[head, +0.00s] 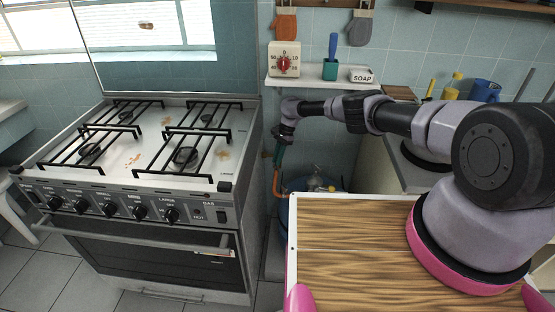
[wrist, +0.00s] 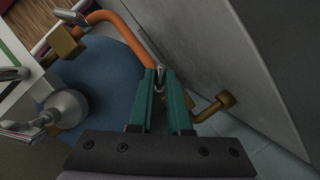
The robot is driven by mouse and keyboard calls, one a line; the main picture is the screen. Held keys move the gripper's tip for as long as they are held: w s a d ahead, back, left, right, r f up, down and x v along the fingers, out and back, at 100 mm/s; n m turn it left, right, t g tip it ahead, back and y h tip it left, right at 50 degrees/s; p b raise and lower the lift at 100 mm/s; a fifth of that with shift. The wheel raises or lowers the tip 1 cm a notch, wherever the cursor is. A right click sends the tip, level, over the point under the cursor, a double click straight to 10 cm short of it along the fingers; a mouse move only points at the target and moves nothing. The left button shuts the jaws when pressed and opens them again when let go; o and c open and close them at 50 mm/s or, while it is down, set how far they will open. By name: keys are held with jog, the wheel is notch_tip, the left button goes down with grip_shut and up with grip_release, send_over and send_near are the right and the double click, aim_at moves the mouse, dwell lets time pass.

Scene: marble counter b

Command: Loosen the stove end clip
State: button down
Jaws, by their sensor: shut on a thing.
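The stove (head: 218,238) stands at the left in the head view, and its grey side panel (wrist: 205,40) fills the upper right of the wrist view. An orange hose (wrist: 125,30) curves down to my gripper (wrist: 160,76); a short part of the hose (head: 276,182) shows beside the stove. A small metal clip (wrist: 159,86) sits between my teal fingertips, which are shut on it. A brass pipe fitting (wrist: 226,98) lies just right of the fingers. The hose end at the fitting is largely hidden by the fingers. My gripper (head: 279,150) is small in the head view.
A second brass fitting (wrist: 66,42) is at the hose's far end, near a grey rounded valve (wrist: 65,108). A blue cylinder (wrist: 100,75) stands below the hose. The gap between stove and counter is narrow. A shelf (head: 315,84) holds a timer and soap above.

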jog(key=shift+f+n, duration=0.1)
jog(key=shift+n, duration=0.5)
jog(key=shift+d+n+h, duration=0.1)
jog(key=shift+n+h, duration=0.2)
jog(key=shift+n, duration=0.1)
jog(key=c, duration=0.8)
grip_release()
jog(key=shift+c, duration=0.2)
jog(key=shift+m, duration=0.3)
